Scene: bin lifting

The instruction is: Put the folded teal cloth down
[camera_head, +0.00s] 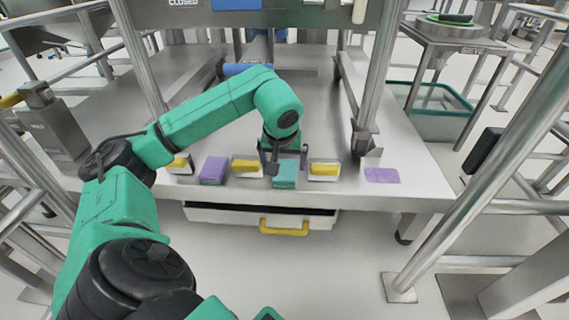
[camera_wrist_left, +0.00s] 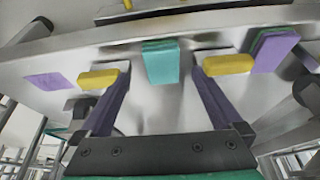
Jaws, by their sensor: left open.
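The folded teal cloth (camera_head: 285,177) lies at the front edge of the steel table (camera_head: 410,180), between two yellow-and-white items. My left gripper (camera_head: 286,160) is right at the cloth with its fingers spread. In the left wrist view the cloth (camera_wrist_left: 162,64) shows between the two open fingers of my left gripper (camera_wrist_left: 160,84), with a visible gap on either side. Part of the cloth is hidden behind the gripper in the head view. My right gripper does not show.
A yellow-and-white item (camera_head: 246,167) and a purple folded cloth (camera_head: 213,170) lie left of the teal cloth. Another yellow-and-white item (camera_head: 324,170) and a flat purple piece (camera_head: 382,175) lie right. A drawer with a yellow handle (camera_head: 284,228) is below. Metal posts flank the table.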

